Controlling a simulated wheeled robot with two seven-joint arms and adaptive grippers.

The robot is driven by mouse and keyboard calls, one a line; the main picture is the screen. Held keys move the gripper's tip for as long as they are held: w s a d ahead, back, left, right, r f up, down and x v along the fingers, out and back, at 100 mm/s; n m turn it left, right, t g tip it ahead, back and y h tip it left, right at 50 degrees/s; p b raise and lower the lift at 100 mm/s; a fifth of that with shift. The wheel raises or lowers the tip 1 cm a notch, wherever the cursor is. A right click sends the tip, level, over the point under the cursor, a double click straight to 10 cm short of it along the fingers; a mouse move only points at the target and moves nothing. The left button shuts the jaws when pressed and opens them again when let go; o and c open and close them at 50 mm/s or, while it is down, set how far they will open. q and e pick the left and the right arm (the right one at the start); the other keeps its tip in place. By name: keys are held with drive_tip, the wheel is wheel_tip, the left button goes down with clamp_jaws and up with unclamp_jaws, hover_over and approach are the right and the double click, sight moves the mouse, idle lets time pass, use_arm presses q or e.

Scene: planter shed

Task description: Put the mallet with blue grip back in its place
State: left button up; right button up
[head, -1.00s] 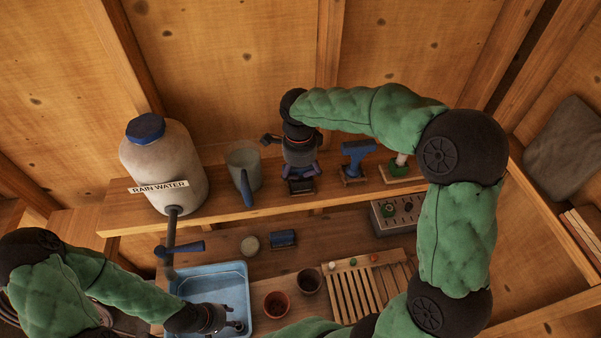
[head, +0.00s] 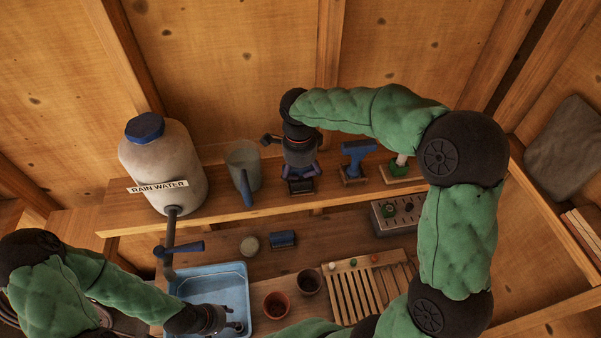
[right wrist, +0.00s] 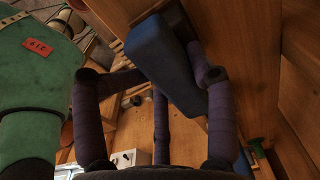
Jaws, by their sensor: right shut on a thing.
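My right gripper (head: 300,174) is above the back shelf, its fingers closed around a dark blue block-like piece (right wrist: 160,60), which looks like part of the mallet. In the right wrist view the fingers (right wrist: 165,105) lie on both sides of this piece. In the head view the gripper hides most of it, and a dark block (head: 300,187) shows just below the fingers, at the shelf. I cannot tell whether the held thing touches the shelf. My left gripper (head: 236,326) is over the blue basin (head: 243,280), its fingers apart and empty.
A blue T-shaped tool (head: 358,152) stands in a wooden holder just right of my right gripper. A green-based holder (head: 400,170) stands farther right. A grey jug (head: 243,165) with a blue handle and a rain water tank (head: 165,165) stand left. Pots and a slatted tray (head: 352,295) are below.

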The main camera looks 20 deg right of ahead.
drive_tip(key=shift+f, duration=0.1)
drive_tip(key=o, duration=1.9)
wheel_tip(320, 180, up, 12)
drive_tip(key=shift+a, duration=0.15)
